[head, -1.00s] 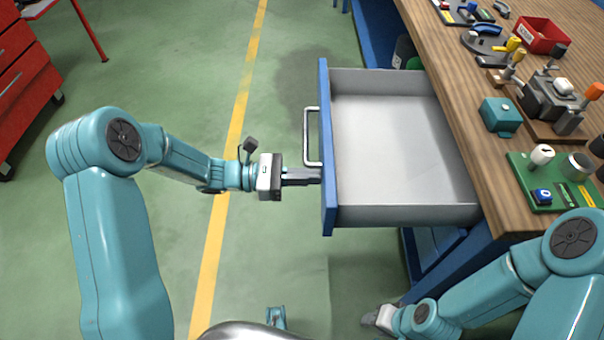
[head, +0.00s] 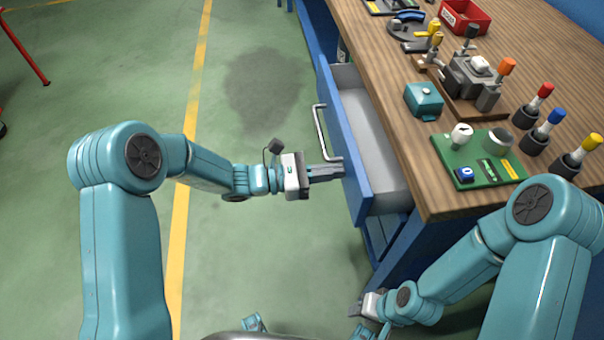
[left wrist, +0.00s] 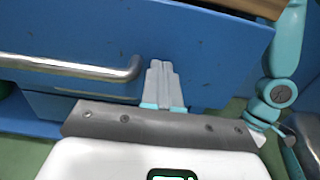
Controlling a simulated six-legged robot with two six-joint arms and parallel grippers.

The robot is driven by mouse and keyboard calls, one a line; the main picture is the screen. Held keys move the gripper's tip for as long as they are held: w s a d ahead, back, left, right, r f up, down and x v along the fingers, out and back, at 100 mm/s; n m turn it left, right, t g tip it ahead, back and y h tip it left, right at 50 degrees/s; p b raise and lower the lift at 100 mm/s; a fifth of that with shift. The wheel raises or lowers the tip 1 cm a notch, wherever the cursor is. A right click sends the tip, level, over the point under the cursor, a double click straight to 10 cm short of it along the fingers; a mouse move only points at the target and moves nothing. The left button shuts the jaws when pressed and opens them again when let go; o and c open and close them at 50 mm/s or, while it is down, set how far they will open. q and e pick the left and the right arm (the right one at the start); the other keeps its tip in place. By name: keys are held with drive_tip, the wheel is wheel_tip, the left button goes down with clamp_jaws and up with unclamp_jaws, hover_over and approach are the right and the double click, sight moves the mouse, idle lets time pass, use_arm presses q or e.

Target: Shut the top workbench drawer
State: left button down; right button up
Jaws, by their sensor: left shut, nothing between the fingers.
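The top drawer (head: 343,139) of the workbench is partly open, with its blue front standing out from the bench and a strip of its grey inside (head: 375,130) showing. A metal bar handle (head: 321,132) is on its front. My left gripper (head: 341,171) is shut and empty, its fingertips at the drawer front beside the lower end of the handle. In the left wrist view the shut fingers (left wrist: 162,84) point at the blue front, right of the handle (left wrist: 90,68). My right gripper (head: 360,307) is low beside the bench; its jaws are too small to judge.
The wooden bench top (head: 400,150) holds a green board (head: 478,158), a teal box (head: 424,98), a red bin (head: 465,16) and several colored-handled tools near its edge. Green floor (head: 265,235) left of the drawer is clear.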

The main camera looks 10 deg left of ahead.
use_arm(q)
drive_tip(key=b+x, duration=0.1)
drive_tip(key=x, duration=0.9)
drive_tip(key=shift+d+f, duration=0.1)
drive_tip(key=shift+d, duration=0.2)
drive_tip(key=shift+w+d, duration=0.1)
drive_tip(key=shift+d, duration=0.2)
drive_tip(key=shift+r, duration=0.25)
